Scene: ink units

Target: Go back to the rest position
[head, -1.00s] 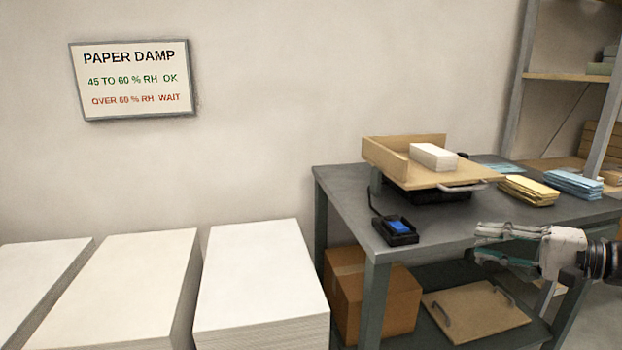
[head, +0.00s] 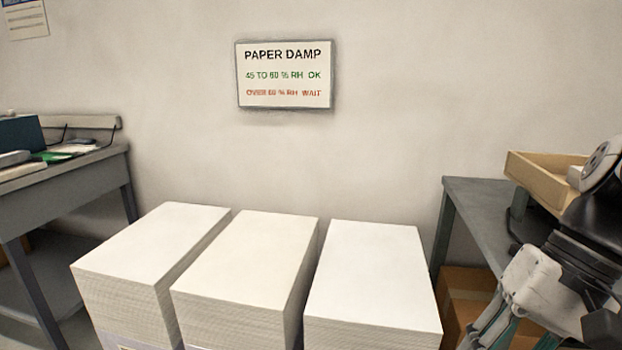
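My gripper (head: 480,335) is at the lower right of the head view, pointing down and to the left, in front of the grey table (head: 462,196). Its fingers run to the bottom edge of the picture and the fingertips are cut off or unclear, so I cannot tell how far apart they are. I see nothing held in the part that shows. My wrist and arm cover part of the table and of the wooden tray (head: 541,182) on it.
Three tall stacks of white paper (head: 370,265) stand side by side in front of the wall. A grey bench (head: 62,180) with items on it is at the left. A cardboard box (head: 462,290) sits under the right table. A PAPER DAMP sign (head: 284,75) hangs above.

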